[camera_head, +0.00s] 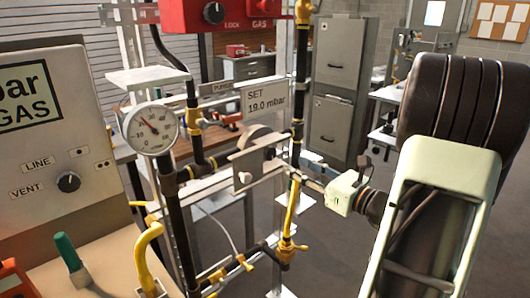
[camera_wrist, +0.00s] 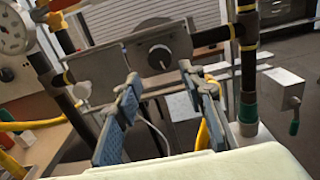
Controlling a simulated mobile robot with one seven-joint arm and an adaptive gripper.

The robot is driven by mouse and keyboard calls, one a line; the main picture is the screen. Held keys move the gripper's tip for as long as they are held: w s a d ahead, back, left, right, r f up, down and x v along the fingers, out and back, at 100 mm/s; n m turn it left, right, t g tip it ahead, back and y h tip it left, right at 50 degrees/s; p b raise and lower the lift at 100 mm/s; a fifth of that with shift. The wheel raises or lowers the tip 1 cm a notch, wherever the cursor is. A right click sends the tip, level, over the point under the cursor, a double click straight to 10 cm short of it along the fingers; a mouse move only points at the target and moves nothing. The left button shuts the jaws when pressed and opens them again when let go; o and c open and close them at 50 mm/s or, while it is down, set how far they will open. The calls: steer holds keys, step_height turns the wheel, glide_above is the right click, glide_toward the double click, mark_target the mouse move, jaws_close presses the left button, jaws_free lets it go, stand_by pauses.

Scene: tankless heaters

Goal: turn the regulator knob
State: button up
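The regulator knob (camera_wrist: 159,57) is a round black knob with a pale mark, on a grey plate (camera_wrist: 122,66) among the pipes in the wrist view. My gripper (camera_wrist: 159,73) is open, its two blue-grey padded fingers apart, with the knob showing between and just beyond the fingertips. I cannot tell whether either finger touches it. In the head view my gripper's pale body (camera_head: 346,193) is at the right of the pipework, its fingers pointing left toward the grey plate (camera_head: 245,172). The knob's face is not clear there.
A pressure gauge (camera_head: 152,128) and a sign reading "SET 19.0 mbar" (camera_head: 268,97) are close by. Black pipes and yellow valve handles (camera_head: 292,205) crowd around the plate. A panel with a LINE/VENT knob (camera_head: 68,182) stands left. Open floor (camera_head: 335,240) lies right.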

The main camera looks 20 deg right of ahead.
mark_target(272, 154)
steer(key=x, duration=1)
steer(key=shift+w+a+f, duration=0.1)
steer(key=shift+w, duration=0.1)
steer(key=c, duration=0.9)
steer(key=shift+f+n+b, duration=0.1)
steer(key=shift+n+b, duration=0.2)
steer(key=shift+b, duration=0.4)
